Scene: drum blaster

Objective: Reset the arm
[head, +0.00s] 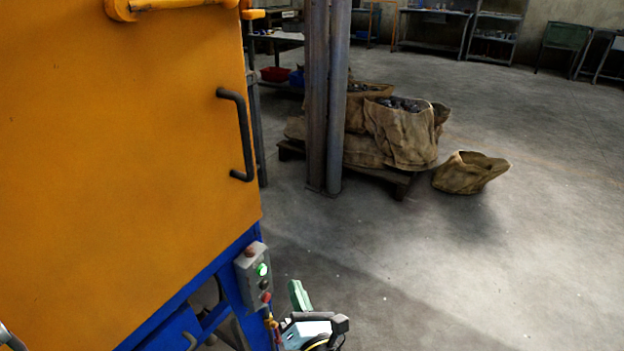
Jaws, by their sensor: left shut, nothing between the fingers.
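My left gripper (301,297) shows at the bottom centre of the head view, cut off by the lower edge. It is shut and empty. It is just right of a grey control box (253,276) with a lit green button and red buttons, and appears apart from it. The drum blaster's large orange door (120,150) fills the left side, with a black handle (241,135) on its right part. Its blue frame (232,258) shows below. My right gripper is not in view.
A steel post (327,100) stands behind the machine. Several brown sacks (401,134) sit on a pallet (396,181) beside it, and one sack (470,173) lies on the floor. Workbenches (433,27) line the back wall. The floor (480,270) at right is clear.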

